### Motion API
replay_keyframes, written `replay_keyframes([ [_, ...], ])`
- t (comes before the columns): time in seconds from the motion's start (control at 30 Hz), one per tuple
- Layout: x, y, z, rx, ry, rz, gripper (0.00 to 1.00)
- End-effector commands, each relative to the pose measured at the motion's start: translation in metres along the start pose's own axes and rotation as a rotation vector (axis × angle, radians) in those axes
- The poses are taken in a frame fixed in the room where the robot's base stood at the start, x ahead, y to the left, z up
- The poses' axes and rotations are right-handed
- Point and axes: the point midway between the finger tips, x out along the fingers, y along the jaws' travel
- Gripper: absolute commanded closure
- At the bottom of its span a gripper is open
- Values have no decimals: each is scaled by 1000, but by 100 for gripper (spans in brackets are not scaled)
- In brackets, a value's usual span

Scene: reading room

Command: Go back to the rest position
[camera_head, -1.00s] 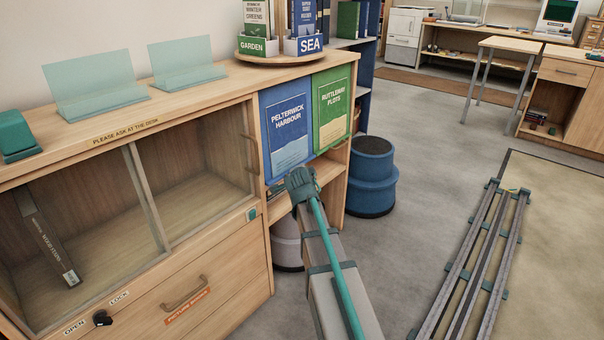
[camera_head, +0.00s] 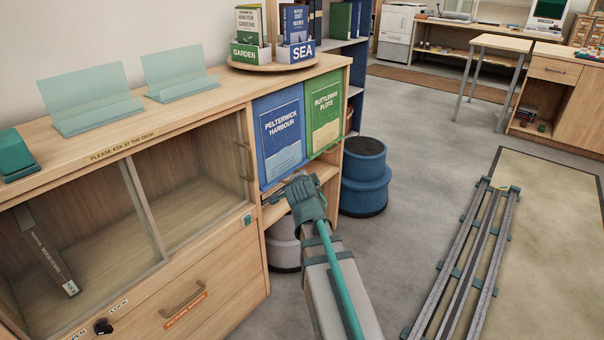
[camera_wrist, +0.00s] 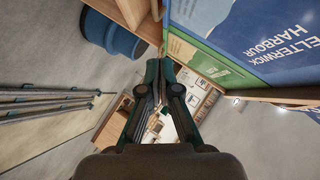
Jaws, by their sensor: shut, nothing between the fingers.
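My gripper (camera_wrist: 155,85) shows in the wrist view with its two dark fingers together and nothing between them. In the head view my arm reaches up from the bottom, and its teal wrist end (camera_head: 305,198) is in front of the open shelf below the two posters. The fingers are hard to make out there. The blue Pelterwick Harbour poster (camera_head: 281,132) and the green Ruttleway Plots poster (camera_head: 325,107) hang on the cabinet front just above my wrist. Both also show at the right of the wrist view. A gap to the posters is hard to judge.
The wooden cabinet (camera_head: 190,112) with glass front fills the left; a dark book (camera_head: 45,250) leans inside. A blue step stool (camera_head: 365,178) stands right of my arm. Rails (camera_head: 465,260) run along the floor at right. Grey floor (camera_head: 420,150) between is clear.

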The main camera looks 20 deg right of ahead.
Motion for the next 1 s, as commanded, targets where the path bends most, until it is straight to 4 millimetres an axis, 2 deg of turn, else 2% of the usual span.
replay_keyframes([
  [0.03, -10, 0, 0, 0, 0, -1, 100],
  [0.1, -15, 0, 0, 0, 0, 0, 100],
  [0.33, -17, 4, 0, -67, -2, 19, 100],
  [0.47, -19, 26, 4, -212, -32, 117, 100],
  [0.53, -23, 45, 9, -311, -72, 195, 100],
  [0.57, -24, 57, 13, -358, -98, 237, 100],
  [0.77, -38, 162, 62, -648, -363, 513, 100],
  [0.87, -53, 218, 90, -772, -532, 632, 100],
  [1.0, -84, 288, 126, -913, -782, 768, 100],
])
